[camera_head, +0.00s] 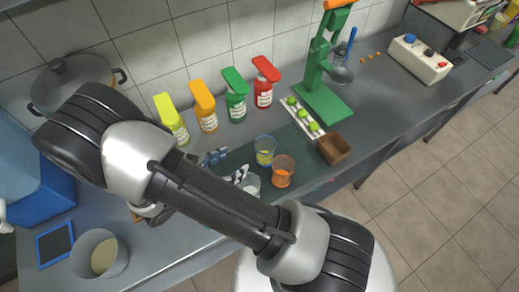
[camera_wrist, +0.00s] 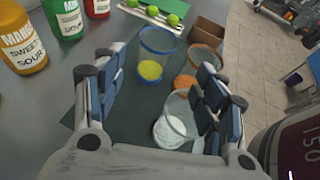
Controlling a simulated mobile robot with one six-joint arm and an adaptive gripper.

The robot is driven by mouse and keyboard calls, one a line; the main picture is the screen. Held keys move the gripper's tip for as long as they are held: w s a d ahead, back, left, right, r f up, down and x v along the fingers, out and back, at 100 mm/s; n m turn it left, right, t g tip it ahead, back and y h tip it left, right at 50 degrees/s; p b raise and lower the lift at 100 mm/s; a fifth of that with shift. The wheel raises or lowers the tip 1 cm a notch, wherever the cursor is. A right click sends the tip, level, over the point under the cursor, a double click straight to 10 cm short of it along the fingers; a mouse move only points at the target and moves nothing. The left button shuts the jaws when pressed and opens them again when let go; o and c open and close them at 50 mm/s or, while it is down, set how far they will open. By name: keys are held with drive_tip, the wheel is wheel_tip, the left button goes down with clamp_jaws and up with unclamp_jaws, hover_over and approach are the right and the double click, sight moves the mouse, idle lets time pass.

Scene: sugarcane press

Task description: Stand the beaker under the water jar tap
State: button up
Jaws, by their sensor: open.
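Three see-through cups stand close together on a dark mat. The clear one (camera_wrist: 168,133), with a whitish bottom, looks most like the beaker; it also shows in the head view (camera_head: 252,180), partly behind my arm. My gripper (camera_wrist: 155,85) is open, its fingers spread on either side of the cup area. The right finger overlaps the clear cup in the wrist view; I cannot tell whether they touch. In the head view my gripper (camera_head: 227,166) is low beside the cups. No water jar tap can be made out clearly.
A blue-rimmed cup (camera_wrist: 157,55) with yellow-green contents and an orange cup (camera_head: 283,171) stand close by. Sauce bottles (camera_head: 236,95) line the wall. A brown box (camera_head: 334,148), green press (camera_head: 318,80) and lidded pot (camera_head: 75,75) are around. A wide container (camera_head: 98,254) stands lower left.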

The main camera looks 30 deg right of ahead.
sight(272, 140)
drive_tip(key=b+x, duration=0.3)
drive_tip(key=x, duration=1.4)
drive_tip(key=shift+w+d+f, duration=0.1)
drive_tip(key=shift+w+f, duration=0.05)
drive_tip(key=shift+f, duration=0.15)
drive_tip(key=shift+c, duration=0.6)
drive_tip(key=c, duration=1.1)
drive_tip(key=shift+r, duration=0.2)
